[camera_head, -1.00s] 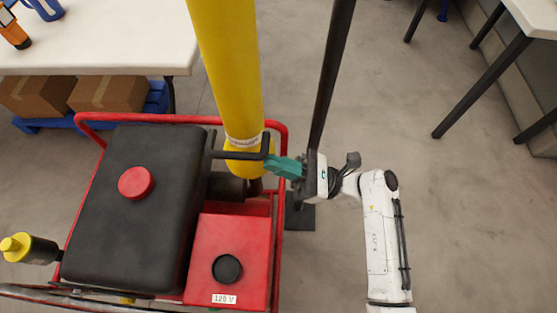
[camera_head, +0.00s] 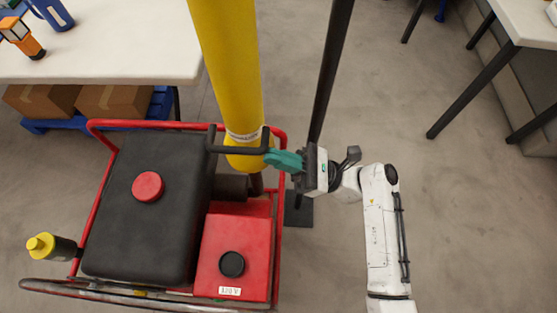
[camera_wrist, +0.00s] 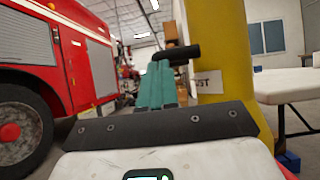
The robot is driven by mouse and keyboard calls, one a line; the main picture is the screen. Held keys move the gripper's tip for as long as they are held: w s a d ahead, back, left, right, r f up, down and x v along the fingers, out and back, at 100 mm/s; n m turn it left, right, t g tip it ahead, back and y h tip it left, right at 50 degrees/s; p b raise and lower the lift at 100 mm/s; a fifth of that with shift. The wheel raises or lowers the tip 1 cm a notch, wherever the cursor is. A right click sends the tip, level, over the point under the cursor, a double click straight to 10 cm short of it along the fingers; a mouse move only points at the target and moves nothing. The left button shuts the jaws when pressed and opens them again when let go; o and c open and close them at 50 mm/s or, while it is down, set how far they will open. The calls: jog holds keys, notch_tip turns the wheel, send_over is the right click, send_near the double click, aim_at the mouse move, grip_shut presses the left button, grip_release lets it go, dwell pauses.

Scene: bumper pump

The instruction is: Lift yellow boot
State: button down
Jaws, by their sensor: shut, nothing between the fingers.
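The yellow boot (camera_head: 228,70) is a tall thick yellow tube rising past the top of the head view. It has a pale label near its lower end and a black bar handle (camera_head: 228,150) in front. My gripper (camera_head: 283,160), with teal fingers, is at the right end of this handle. Its fingers are shut with nothing between them. In the wrist view, the fingers (camera_wrist: 158,86) point ahead, just left of the yellow boot (camera_wrist: 233,70), and the black handle end (camera_wrist: 180,53) crosses by their tips. Whether they touch the handle is unclear.
A red-framed generator (camera_head: 150,210) stands close at the lower left, near the boot's lower end. A thin black pole (camera_head: 325,75) stands just behind my gripper. A white table (camera_head: 120,55) is at the upper left. Open floor (camera_head: 470,220) lies to the right.

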notch_tip(320, 180, up, 18)
jog(key=p, duration=1.5)
jog(key=shift+a+r, duration=0.1)
jog(key=shift+r, duration=0.05)
